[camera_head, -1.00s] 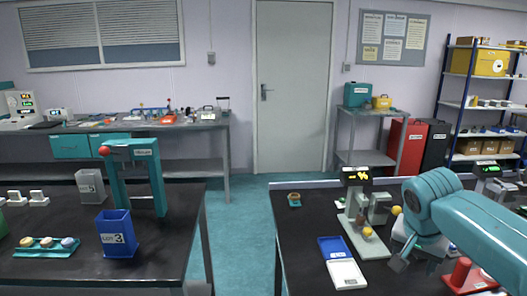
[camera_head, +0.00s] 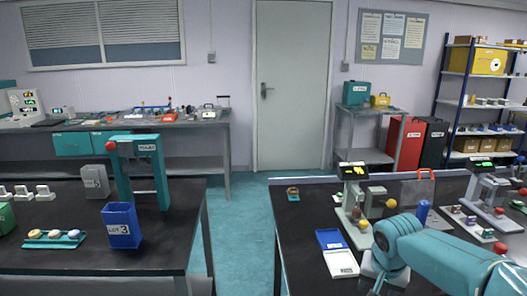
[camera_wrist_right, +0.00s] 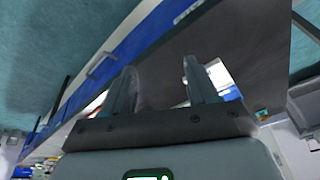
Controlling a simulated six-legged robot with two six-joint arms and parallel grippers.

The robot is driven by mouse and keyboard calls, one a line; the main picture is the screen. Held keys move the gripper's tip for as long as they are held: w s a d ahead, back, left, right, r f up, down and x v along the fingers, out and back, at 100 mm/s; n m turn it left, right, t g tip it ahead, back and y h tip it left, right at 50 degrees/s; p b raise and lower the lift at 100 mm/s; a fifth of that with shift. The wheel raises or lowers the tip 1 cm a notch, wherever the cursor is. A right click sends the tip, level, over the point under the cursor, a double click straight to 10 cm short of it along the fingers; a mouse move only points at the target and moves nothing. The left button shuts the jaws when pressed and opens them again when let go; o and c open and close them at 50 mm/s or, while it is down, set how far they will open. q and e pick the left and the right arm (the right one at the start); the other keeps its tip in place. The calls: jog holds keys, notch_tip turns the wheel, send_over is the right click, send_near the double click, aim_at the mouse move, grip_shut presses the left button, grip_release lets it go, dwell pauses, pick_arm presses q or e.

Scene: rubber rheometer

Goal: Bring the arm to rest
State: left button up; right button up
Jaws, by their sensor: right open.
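My teal right arm (camera_head: 455,262) comes in from the right edge of the head view, low over the front of the right bench. Its rounded joint is near the white tray marked PASS, and its lower end is partly cut off by the frame. In the right wrist view my right gripper (camera_wrist_right: 161,82) shows two grey fingers standing wide apart with nothing between them. Blurred bench parts and a blue edge lie beyond the fingers. My left arm and gripper are not in view.
The right bench (camera_head: 300,225) carries a blue-and-white tray (camera_head: 341,262), a small instrument with yellow display (camera_head: 353,170), a blue cylinder (camera_head: 423,211) and a second instrument (camera_head: 485,200). The left bench holds a blue LOT 3 bin (camera_head: 121,227). A teal aisle lies between.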

jog(key=s+a+f+n+g+y, duration=0.1)
jog(key=s+a+f, duration=0.2)
jog(key=f, duration=0.5)
jog(key=s+a+f+n+y, duration=0.1)
jog(key=s+a+f+y, duration=0.1)
jog(key=s+a+f, duration=0.35)
jog(key=s+a+f+n+g+y, duration=0.1)
jog(key=a+f, duration=0.1)
jog(key=f, duration=0.7)
jog(key=s+a+f, duration=0.1)
jog(key=s+f, duration=0.2)
jog(key=s, duration=0.3)
jog(key=s+a+f, duration=0.1)
jog(key=s+f, duration=0.2)
jog(key=s, duration=0.3)
jog(key=s+a+f+y, duration=0.1)
jog(key=s+f, duration=0.2)
jog(key=s, duration=0.3)
jog(key=shift+s+a+g+p, duration=0.15)
jog(key=shift+a+g+p, duration=0.15)
